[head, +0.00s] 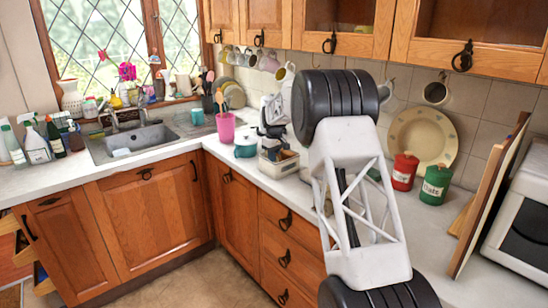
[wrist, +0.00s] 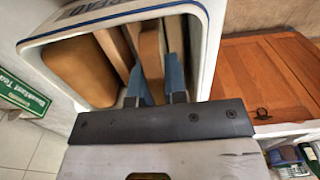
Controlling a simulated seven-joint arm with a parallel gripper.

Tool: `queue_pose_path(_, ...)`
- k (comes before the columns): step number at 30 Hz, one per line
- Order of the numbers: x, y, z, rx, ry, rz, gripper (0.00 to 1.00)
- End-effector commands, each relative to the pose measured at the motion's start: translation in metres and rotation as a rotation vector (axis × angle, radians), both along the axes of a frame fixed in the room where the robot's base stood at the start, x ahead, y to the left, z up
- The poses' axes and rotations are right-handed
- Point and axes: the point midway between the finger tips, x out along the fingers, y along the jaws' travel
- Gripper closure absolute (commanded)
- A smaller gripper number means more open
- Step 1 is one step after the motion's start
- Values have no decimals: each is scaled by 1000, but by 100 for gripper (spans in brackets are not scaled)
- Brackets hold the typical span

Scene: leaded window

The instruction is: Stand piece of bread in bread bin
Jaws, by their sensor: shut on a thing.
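The bread bin (wrist: 196,50) is a white, box-like container with a blue rim and lettering on its side. It fills the upper middle of the wrist view, with its open mouth facing the camera. My gripper (wrist: 156,76) reaches into the mouth with its two blue fingers. They are shut on a light-brown piece of bread (wrist: 151,48), which is inside the bin. Its far end and whether it touches the bottom are hidden. In the head view the bin (head: 279,164) stands on the counter below my gripper, partly covered by my arm.
Inside the bin, a thick brown loaf (wrist: 93,70) and a thinner slice (wrist: 115,50) stand to the left of the held piece. A teal pot (head: 245,148) and pink cup (head: 225,126) stand left of the bin. Red (head: 404,172) and green canisters (head: 435,186) stand right.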

Motion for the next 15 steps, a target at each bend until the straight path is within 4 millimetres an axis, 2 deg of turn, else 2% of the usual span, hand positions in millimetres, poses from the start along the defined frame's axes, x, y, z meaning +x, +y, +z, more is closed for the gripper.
queue_pose_path(2,0,0,-2,0,0,0,100)
queue_pose_path(3,0,0,-1,0,0,0,81)
queue_pose_path(7,0,0,-1,0,0,0,61)
queue_pose_path(15,0,0,-1,0,0,0,61)
